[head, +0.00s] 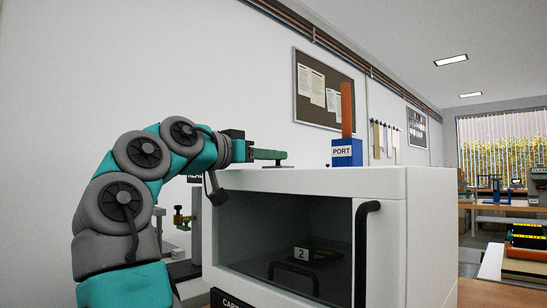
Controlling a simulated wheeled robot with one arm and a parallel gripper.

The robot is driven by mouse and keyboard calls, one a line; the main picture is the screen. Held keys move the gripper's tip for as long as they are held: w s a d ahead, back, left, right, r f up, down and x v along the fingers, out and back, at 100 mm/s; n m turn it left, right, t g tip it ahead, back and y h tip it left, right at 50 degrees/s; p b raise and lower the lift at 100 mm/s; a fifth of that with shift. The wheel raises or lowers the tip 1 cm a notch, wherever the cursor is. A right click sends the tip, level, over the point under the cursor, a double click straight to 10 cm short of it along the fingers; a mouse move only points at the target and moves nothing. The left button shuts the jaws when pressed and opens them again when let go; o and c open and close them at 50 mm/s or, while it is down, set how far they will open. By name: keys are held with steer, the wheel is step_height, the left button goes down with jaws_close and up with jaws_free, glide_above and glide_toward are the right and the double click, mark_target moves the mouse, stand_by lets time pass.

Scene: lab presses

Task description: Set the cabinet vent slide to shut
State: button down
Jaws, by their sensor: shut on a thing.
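The white cabinet (432,222) stands in front of me, with a dark window and a black handle on its front. My gripper (276,155) is level with the cabinet top, over its left back part, with its green fingers pointing right. It is shut on a small piece at the top surface, which seems to be the vent slide (278,164). The fingers hide most of that piece. I cannot read the slide's position or any marks beside it.
A blue block marked PORT (347,153) with an upright orange-brown bar (347,108) stands on the cabinet top, right of my gripper. Inside the cabinet is a dark object marked 2 (301,254). Another device (182,218) stands behind my arm. Benches with equipment are far right.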

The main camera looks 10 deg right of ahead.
steer(key=shift+v, duration=2.15)
steer(key=c, duration=0.9)
jaws_free()
steer(key=shift+a, duration=0.2)
steer(key=shift+o, duration=1.1)
steer(key=shift+d, duration=0.1)
steer(key=shift+s, duration=0.1)
steer(key=v, duration=0.7)
steer(key=shift+s+a+p, duration=0.15)
steer(key=shift+a+p, duration=0.15)
steer(key=shift+a, duration=0.05)
